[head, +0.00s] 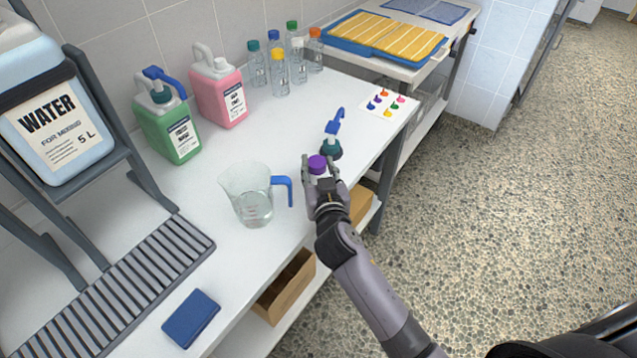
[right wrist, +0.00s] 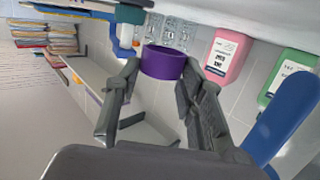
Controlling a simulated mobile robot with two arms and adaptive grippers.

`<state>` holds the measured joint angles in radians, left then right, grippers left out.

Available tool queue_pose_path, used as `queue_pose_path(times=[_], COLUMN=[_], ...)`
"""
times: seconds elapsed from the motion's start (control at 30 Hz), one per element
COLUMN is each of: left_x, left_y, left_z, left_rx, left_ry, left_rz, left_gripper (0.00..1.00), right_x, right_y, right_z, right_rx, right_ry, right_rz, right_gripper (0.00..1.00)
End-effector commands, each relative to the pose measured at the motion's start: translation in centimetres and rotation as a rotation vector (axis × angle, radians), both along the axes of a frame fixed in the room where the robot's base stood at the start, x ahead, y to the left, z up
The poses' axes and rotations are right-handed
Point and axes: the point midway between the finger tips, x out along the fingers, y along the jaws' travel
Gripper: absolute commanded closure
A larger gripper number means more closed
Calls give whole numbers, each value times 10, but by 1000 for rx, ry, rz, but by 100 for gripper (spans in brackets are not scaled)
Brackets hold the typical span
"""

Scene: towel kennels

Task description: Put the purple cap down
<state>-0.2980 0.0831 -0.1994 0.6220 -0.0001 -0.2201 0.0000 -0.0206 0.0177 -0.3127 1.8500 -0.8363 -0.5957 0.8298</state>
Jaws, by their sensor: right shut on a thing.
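The purple cap (head: 317,162) is between the fingertips of my right gripper (head: 320,176), near the front edge of the white table (head: 280,130). In the right wrist view, the purple cap (right wrist: 163,62) shows as a short wide cylinder, with the right gripper's two fingers (right wrist: 160,85) shut on its sides. I cannot tell whether the cap touches the table. My left gripper is in neither view.
A clear measuring jug (head: 247,195) with a blue handle stands just left of the gripper. A teal cap with a blue pump (head: 332,135) stands just behind it. Several capped bottles (head: 279,75), a pink jug (head: 219,88) and a green jug (head: 168,125) line the back. A dotted card (head: 384,103) lies right.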

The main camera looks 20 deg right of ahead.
Motion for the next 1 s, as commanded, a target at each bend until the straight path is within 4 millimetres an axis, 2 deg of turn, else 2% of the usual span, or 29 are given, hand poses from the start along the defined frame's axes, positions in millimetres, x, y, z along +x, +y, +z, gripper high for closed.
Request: queue_pose_path(times=[0.33, 0.73, 0.77, 1.0], left_x=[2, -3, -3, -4], left_y=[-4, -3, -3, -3], left_z=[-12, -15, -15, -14], left_rx=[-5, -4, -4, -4], left_ry=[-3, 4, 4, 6], left_rz=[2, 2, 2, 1], left_gripper=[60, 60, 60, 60], right_x=[0, 0, 0, 0], right_y=[0, 0, 0, 0], right_z=[-44, -49, -49, -48], right_rx=[-1, 0, 0, 0], right_ry=[1, -1, -1, -1], right_rz=[1, 1, 0, 1], right_gripper=[73, 73, 63, 47])
